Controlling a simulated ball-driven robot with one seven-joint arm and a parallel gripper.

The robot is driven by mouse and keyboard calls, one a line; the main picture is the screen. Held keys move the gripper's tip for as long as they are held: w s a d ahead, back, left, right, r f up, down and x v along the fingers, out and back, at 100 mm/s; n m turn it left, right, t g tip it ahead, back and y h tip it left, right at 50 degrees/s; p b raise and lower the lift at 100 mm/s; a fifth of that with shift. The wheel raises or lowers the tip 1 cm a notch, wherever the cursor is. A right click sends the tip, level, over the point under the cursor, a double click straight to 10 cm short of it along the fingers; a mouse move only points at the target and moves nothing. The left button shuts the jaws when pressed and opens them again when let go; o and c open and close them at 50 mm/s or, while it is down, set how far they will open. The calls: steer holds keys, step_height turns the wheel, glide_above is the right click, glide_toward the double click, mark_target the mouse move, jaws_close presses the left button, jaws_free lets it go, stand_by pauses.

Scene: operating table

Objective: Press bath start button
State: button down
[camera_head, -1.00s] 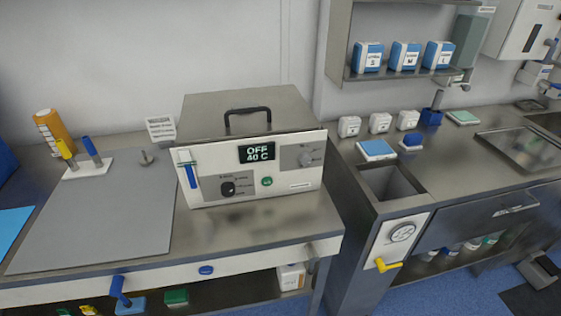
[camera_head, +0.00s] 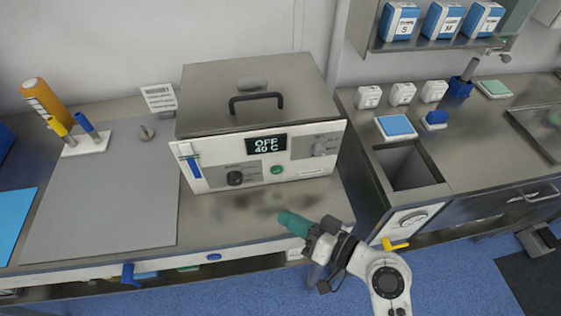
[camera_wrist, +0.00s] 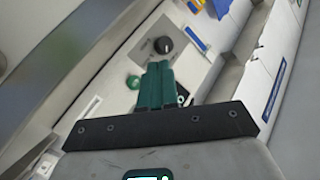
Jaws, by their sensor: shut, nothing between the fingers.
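The bath (camera_head: 250,100) is a steel box with a lid and a white front panel, standing on the counter. Its display (camera_head: 266,144) reads OFF and 40 C. A round green button (camera_head: 276,170) sits below the display, right of a black knob (camera_head: 235,178). My gripper (camera_head: 285,220), with green fingers, is shut and empty, in front of and below the panel, apart from it. In the wrist view the shut fingers (camera_wrist: 156,85) point at the panel, with the green button (camera_wrist: 133,82) just left of their tips and the black knob (camera_wrist: 163,45) beyond.
A grey mat (camera_head: 105,200) and a holder with yellow and blue handles (camera_head: 85,144) lie left. A sink (camera_head: 408,168) is at the right.

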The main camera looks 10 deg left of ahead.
mark_target(276, 170)
steer(key=shift+w, duration=0.15)
steer(key=w, duration=0.2)
steer(key=w+a+b, duration=0.1)
steer(key=w, duration=0.1)
steer(key=w+a, duration=0.1)
steer(key=w, duration=0.1)
steer(key=shift+w+f, duration=0.1)
steer(key=shift+w, duration=0.1)
steer(key=shift+w+a+b, duration=0.2)
steer(key=shift+w+b, duration=0.35)
steer(key=shift+w, duration=0.3)
steer(key=shift+w, duration=0.15)
stand_by(1.4)
steer(key=shift+w+a+b, duration=0.1)
steer(key=shift+w+b, duration=0.15)
steer(key=shift+b, duration=0.05)
steer(key=shift+w+a, duration=0.1)
steer(key=shift+w, duration=0.25)
stand_by(0.7)
steer(key=shift+s, duration=0.1)
steer(key=shift+s+d, duration=0.2)
steer(key=shift+s, duration=0.45)
steer(key=shift+s, duration=0.1)
